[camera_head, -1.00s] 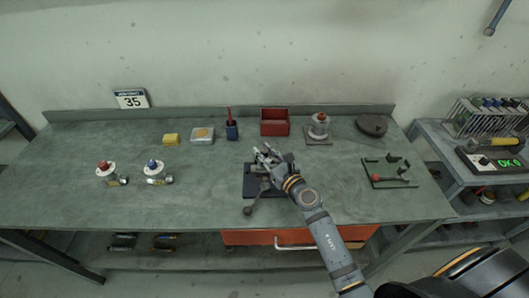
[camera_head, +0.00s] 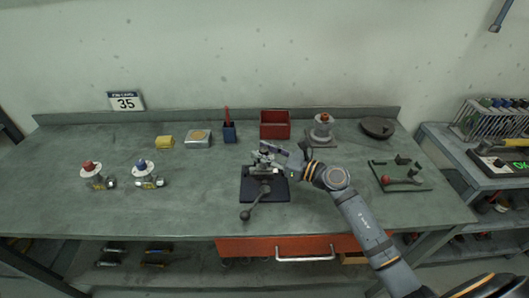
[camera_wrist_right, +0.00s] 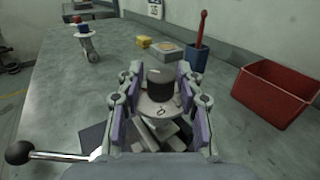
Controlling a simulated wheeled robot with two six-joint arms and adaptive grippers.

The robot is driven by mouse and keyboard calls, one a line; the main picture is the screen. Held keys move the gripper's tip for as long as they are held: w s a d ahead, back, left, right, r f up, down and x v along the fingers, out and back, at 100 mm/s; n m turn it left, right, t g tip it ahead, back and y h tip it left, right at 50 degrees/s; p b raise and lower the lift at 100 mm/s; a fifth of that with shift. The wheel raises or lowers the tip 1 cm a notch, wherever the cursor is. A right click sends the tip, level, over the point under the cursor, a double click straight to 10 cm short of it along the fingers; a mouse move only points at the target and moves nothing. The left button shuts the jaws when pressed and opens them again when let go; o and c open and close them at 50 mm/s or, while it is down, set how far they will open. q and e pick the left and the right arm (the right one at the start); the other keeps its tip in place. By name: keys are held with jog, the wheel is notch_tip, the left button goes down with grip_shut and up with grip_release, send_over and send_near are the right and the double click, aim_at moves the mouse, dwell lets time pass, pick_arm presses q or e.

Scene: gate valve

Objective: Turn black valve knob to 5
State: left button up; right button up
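The black valve knob (camera_wrist_right: 160,84) stands up from a round pale dial (camera_wrist_right: 158,108) with a dark mark like a 0 at its front. In the wrist view it sits between the fingers of my right gripper (camera_wrist_right: 159,76). The fingers are open, one at each side, with a narrow gap showing beside the knob. In the head view my right gripper (camera_head: 268,156) is over the dark vise plate (camera_head: 250,194) at the middle of the bench, and hides most of the knob. My left gripper is not in view.
A lever with a black ball (camera_head: 245,214) sticks out at the plate's front. Red-knobbed (camera_head: 89,166) and blue-knobbed (camera_head: 141,164) valves stand at left. A green tray (camera_head: 410,184) lies right.

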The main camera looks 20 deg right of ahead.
jog(key=shift+o, duration=0.7)
jog(key=shift+s+d, duration=0.15)
jog(key=shift+d, duration=0.05)
jog(key=v, duration=0.7)
